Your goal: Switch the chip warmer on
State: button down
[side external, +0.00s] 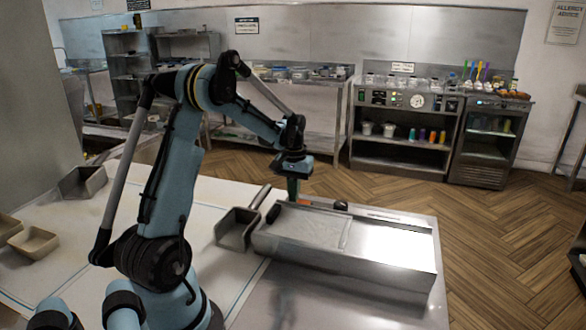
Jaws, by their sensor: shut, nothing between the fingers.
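The chip warmer seems to be the low stainless-steel unit (345,262) on the counter, with a shallow tray-like top on the left and a bright, shiny section on the right. A small black knob-like part (341,206) shows at its back edge, and a dark oblong piece (273,213) at its back left corner. I cannot tell which part is the switch. My gripper (293,196) points down at the unit's back left edge, shut and empty. A small orange part (304,202) shows beside its tips. Whether the tips touch anything is unclear.
A grey metal scoop or basket with a handle (237,229) stands against the unit's left side. Another grey bin (83,182) and beige trays (34,242) lie further left on the counter. Shelving and a back counter (400,145) line the far wall, beyond open wooden floor.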

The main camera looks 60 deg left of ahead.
notch_tip(320, 180, up, 7)
dwell(0.9)
jog(key=d+r+m+t+y, duration=0.1)
jog(key=d+r+m+t, duration=0.3)
jog(key=d, duration=1)
jog(key=s+d+f+m+t+h, duration=0.1)
jog(key=s+d+m+t, duration=0.2)
jog(key=d, duration=1.1)
jog(key=s+m, duration=0.2)
jog(key=s, duration=0.1)
jog(key=shift+s+f, duration=0.15)
jog(key=shift+s, duration=0.1)
